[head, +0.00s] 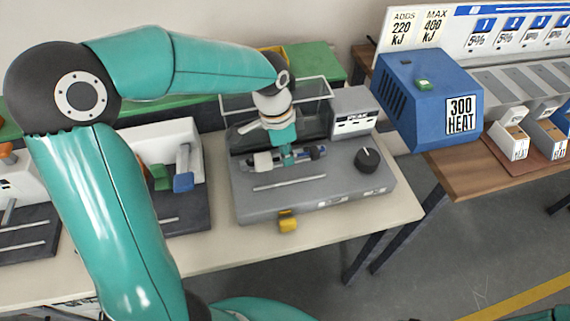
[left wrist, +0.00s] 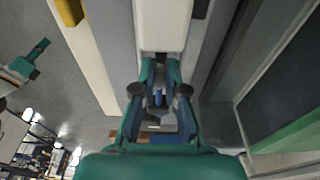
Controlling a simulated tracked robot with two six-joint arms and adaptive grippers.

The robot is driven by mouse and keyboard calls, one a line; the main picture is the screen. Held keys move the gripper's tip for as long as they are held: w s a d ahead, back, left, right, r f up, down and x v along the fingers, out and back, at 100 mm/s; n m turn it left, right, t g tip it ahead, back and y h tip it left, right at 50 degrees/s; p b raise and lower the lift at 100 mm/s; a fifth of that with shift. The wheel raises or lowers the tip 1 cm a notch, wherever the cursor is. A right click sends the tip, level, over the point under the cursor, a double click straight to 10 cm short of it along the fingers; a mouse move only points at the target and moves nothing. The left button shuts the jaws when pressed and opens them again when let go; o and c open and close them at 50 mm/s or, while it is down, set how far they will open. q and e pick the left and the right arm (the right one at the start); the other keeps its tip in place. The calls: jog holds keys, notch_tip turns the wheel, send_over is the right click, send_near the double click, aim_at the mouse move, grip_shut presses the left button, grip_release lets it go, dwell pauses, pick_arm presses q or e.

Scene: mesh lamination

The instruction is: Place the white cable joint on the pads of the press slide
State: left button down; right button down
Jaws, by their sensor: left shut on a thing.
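My left gripper (head: 287,158) is over the grey press machine, with its fingers shut on the white cable joint (head: 263,162). In the left wrist view the white joint (left wrist: 162,25) reaches away from the fingertips (left wrist: 160,88), which close around its near end. In the head view the joint lies level, low over the press slide (head: 318,154); I cannot tell whether it touches the pads, which the gripper and joint largely hide. My right gripper (left wrist: 30,65) shows at the left edge of the left wrist view, away from the press; its jaws are unclear.
The press (head: 290,198) has a black knob (head: 367,159), a yellow handle (head: 288,222) in front and a clear guard (head: 228,103) behind. A blue heater box (head: 428,95) stands to the right. Another machine (head: 185,217) stands left, partly behind my arm.

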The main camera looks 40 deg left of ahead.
aim_at(288, 173)
pick_arm(q)
jog(key=shift+f, duration=2.25)
jog(key=shift+f, duration=0.25)
jog(key=c, duration=1.2)
grip_release()
jog(key=shift+r, duration=0.2)
jog(key=r, duration=0.5)
jog(key=s+r, duration=0.1)
jog(key=r, duration=0.5)
jog(key=a+r, duration=0.1)
jog(key=r, duration=0.4)
jog(key=shift+s+a+r, duration=0.1)
jog(key=shift+s+r, duration=0.15)
jog(key=shift+s, duration=0.1)
